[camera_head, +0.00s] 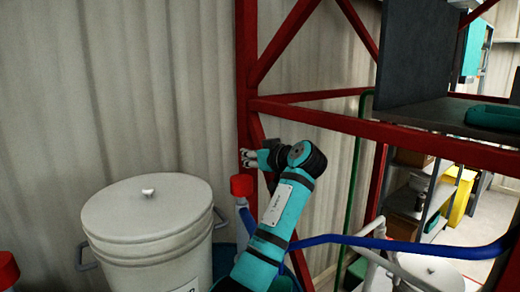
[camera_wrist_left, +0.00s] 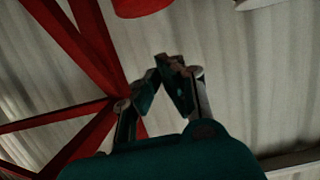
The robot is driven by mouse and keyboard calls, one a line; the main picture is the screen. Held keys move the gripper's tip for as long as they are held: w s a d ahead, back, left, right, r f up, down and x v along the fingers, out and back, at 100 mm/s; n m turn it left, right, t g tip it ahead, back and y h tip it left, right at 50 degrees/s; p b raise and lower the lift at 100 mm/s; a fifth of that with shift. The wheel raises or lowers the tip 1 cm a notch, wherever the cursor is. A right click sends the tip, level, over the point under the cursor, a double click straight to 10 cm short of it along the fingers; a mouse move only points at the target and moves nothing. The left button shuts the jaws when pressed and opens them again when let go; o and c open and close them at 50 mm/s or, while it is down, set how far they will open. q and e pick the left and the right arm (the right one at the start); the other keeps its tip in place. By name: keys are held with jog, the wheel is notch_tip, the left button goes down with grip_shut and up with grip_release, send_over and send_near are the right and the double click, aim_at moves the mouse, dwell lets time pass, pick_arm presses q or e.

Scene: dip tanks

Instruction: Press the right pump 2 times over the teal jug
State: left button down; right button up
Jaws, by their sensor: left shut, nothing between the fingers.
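The right pump has a red head (camera_head: 241,185) on a pale stem, just right of the white lidded bucket. My left gripper (camera_head: 248,158) is shut and empty, slightly above and beside this head, in front of the red post. In the left wrist view its fingertips (camera_wrist_left: 168,68) meet, and a red round part (camera_wrist_left: 140,6), apparently the pump head, shows at the top edge, apart from them. A teal surface (camera_head: 224,262) shows low between the bucket and my arm; I cannot tell if it is the teal jug. My right gripper is not in view.
A white lidded bucket (camera_head: 150,215) stands left of the pump. Another red head (camera_head: 8,270) is at the lower left edge. Red frame posts and braces (camera_head: 400,135) stand behind and right of my arm. A blue hose (camera_head: 400,244) crosses at right.

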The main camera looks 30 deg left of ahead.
aim_at(245, 180)
pick_arm(q)
jog(key=shift+w+a+p, duration=0.2)
jog(key=shift+a, duration=0.3)
jog(key=shift+w+a+p, duration=0.15)
jog(key=shift+a+p, duration=0.05)
jog(key=shift+a, duration=0.25)
notch_tip(245, 180, down, 4)
jog(key=shift+w+a+r+p, duration=0.1)
jog(key=shift+r+p, duration=0.1)
jog(key=shift+p, duration=0.75)
jog(key=shift+f, duration=0.45)
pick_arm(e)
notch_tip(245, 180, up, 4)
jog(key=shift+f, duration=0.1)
pick_arm(q)
jog(key=shift+f, duration=0.1)
